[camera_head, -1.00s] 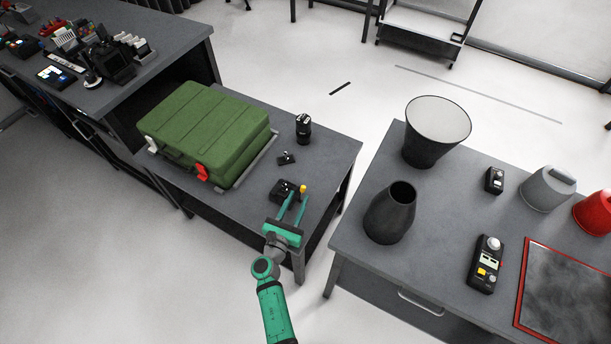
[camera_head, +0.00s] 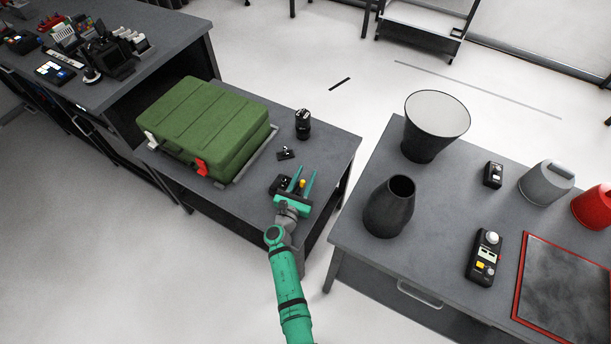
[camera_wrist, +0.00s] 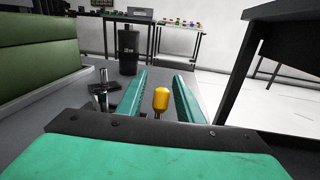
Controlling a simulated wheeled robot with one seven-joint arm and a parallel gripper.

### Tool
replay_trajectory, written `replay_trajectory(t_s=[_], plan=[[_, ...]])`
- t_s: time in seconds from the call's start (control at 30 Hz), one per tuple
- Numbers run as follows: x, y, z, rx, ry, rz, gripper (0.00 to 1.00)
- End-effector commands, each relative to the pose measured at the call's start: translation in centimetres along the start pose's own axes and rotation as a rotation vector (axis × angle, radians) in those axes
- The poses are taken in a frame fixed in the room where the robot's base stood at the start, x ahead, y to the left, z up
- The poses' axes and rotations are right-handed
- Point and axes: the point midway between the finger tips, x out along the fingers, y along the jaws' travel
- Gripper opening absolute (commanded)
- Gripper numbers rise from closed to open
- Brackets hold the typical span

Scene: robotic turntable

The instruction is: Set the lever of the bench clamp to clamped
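The bench clamp is a small black device (camera_head: 279,185) on the low grey table, right of the green case. Its lever has a yellow knob (camera_head: 302,183); in the wrist view the knob (camera_wrist: 161,98) stands upright between my fingers. My gripper (camera_head: 303,176) is open, with its two green fingers on either side of the knob and a gap on both sides. In the wrist view my gripper (camera_wrist: 161,88) hides most of the clamp body, so the lever's setting cannot be told.
A green case (camera_head: 205,125) with red and white latches fills the table's left. A black cylinder (camera_head: 303,124) and a small black part (camera_head: 286,153) stand behind the clamp. A second table (camera_head: 440,190) with a black vase (camera_head: 390,208) is to the right.

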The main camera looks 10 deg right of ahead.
Motion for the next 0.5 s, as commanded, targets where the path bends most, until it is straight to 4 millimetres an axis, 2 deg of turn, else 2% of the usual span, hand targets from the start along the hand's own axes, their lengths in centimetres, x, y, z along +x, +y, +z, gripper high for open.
replay_trajectory(t_s=[0.03,0.1,0.13,0.5], plan=[[-0.01,0.00,0.00,0.000,0.000,0.000,0.21],[-0.02,0.00,-0.01,0.000,0.000,0.000,0.05],[-0.02,0.01,-0.01,0.000,0.000,0.000,0.00],[0.25,-0.10,-0.28,0.007,0.048,-0.005,0.00]])
